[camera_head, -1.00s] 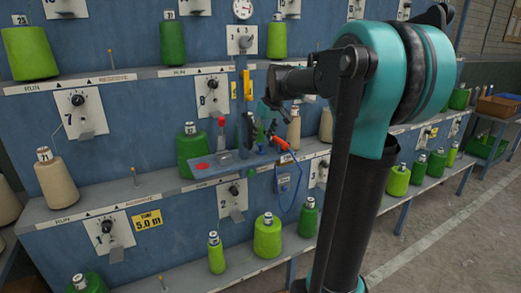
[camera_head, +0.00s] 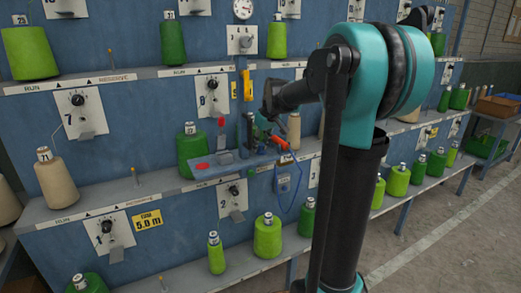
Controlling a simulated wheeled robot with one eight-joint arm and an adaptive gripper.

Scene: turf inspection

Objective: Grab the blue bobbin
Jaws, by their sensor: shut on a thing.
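My gripper (camera_head: 261,130) is at the end of my arm, in front of the middle shelf of the blue rack. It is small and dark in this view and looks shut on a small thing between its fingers. The fingers and my arm mostly hide that thing, and I cannot make out its colour or shape. I cannot pick out a blue bobbin anywhere else in view. The bobbins that I see clearly are green or beige.
A small blue-grey tray (camera_head: 206,172) with a red disc juts out below my gripper. A green bobbin (camera_head: 190,149) stands left of it. The aisle floor (camera_head: 440,235) at right is clear.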

